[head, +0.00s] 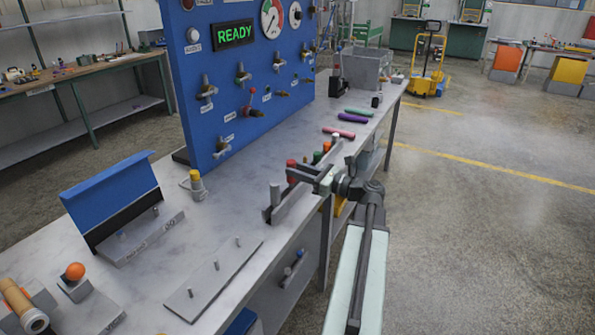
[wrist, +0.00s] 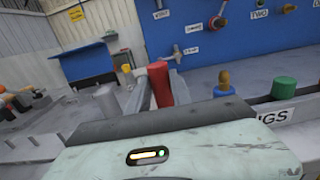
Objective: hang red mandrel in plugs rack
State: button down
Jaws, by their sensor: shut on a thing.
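The red mandrel (wrist: 159,84) stands upright between my two grey fingers in the wrist view. In the head view its red end (head: 291,165) shows at the tips of my gripper (head: 292,174), which is shut on it. The lower part is mostly hidden by the fingers. The plugs rack (wrist: 292,113), its label partly cut to "GS", is to the right of my gripper in the wrist view. The head view shows the green plug (head: 317,158) just beyond my gripper.
The blue panel (head: 250,75) with valves stands behind. A small yellow-topped piece (head: 196,181) and a flat plate with pins (head: 213,280) are on the bench (head: 235,205). Purple and pink pieces lie farther back.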

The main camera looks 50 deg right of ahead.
jog(key=shift+f+b, duration=0.95)
jog(key=shift+f, duration=0.1)
jog(key=c, duration=1.1)
grip_release()
jog(key=shift+o, duration=0.2)
jog(key=v, duration=0.7)
jog(key=shift+s, duration=0.35)
